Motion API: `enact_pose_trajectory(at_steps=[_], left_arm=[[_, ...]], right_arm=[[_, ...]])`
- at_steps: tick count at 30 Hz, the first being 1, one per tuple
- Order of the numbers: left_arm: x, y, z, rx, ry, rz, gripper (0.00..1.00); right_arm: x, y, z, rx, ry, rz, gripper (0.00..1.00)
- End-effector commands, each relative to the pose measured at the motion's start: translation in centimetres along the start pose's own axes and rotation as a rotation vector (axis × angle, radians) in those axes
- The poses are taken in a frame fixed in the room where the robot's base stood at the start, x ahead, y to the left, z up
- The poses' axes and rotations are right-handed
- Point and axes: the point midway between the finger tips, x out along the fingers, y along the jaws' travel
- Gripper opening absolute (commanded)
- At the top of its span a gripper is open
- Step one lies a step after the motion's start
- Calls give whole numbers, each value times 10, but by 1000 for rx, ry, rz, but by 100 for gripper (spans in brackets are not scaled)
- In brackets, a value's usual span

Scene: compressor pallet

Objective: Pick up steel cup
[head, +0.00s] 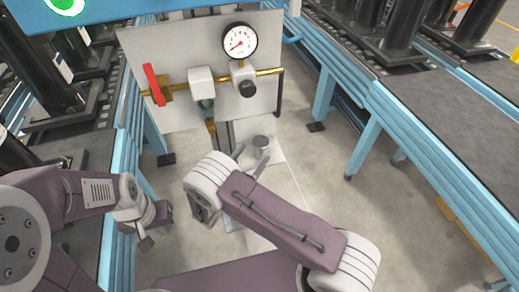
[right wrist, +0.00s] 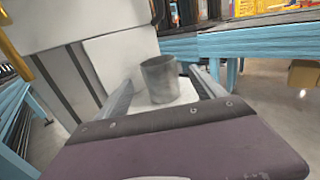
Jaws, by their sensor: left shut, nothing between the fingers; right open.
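The steel cup (head: 261,143) is a small grey cylinder standing upright on a white plate (head: 277,152) below the gauge panel. In the right wrist view the cup (right wrist: 159,80) stands ahead, between the lines of my right gripper's two fingers. My right gripper (head: 253,155) is open, with its fingers spread toward the cup and nothing held. Whether a finger touches the cup I cannot tell. My left gripper (head: 147,242) is shut and empty at the lower left, away from the cup beside the left conveyor.
A panel (head: 200,52) with a pressure gauge (head: 239,41), brass pipe and red valve handle (head: 153,85) stands behind the cup. Blue-framed conveyors run along the left (head: 122,155) and right (head: 400,105). Floor right of the cup is clear.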

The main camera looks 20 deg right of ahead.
Motion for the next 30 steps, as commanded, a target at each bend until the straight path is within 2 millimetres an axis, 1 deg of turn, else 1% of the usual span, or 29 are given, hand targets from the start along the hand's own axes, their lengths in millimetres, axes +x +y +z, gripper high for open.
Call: enact_pose_trajectory(at_steps=[1, 5, 9, 13, 16, 21, 23, 24, 26, 27, 28, 29, 30], left_arm=[[0, 0, 0, 0, 0, 0, 0], [-1, 0, 0, 0, 0, 0, 0], [-4, 0, 0, 0, 0, 0, 0], [-4, 0, 0, 0, 0, 0, 0], [-4, 0, 0, 0, 0, 0, 0], [-4, 0, 0, 0, 0, 0, 0], [-4, 0, 0, 0, 0, 0, 0], [-4, 0, 0, 0, 0, 0, 0], [-4, 0, 0, 0, 0, 0, 0], [-4, 0, 0, 0, 0, 0, 0], [-4, 0, 0, 0, 0, 0, 0], [-4, 0, 0, 0, 0, 0, 0], [-4, 0, 0, 0, 0, 0, 0]], right_arm=[[4, 0, 0, 0, 0, -2, 79], [8, 0, 0, 0, 1, -2, 79], [33, -1, 4, 1, 0, -6, 79], [52, 0, 4, 2, 0, -4, 79], [57, 0, 4, 1, 0, -1, 79], [57, 0, 3, 1, 0, 0, 79], [57, 0, 3, 1, 1, -1, 62], [57, 0, 3, 1, 0, -1, 51], [57, 0, 3, 1, 0, -1, 34], [57, 0, 3, 0, 1, -1, 23], [57, 0, 3, 0, 1, -1, 15], [57, 0, 3, 1, 0, -1, 12], [57, 0, 3, 0, 0, -1, 6]])
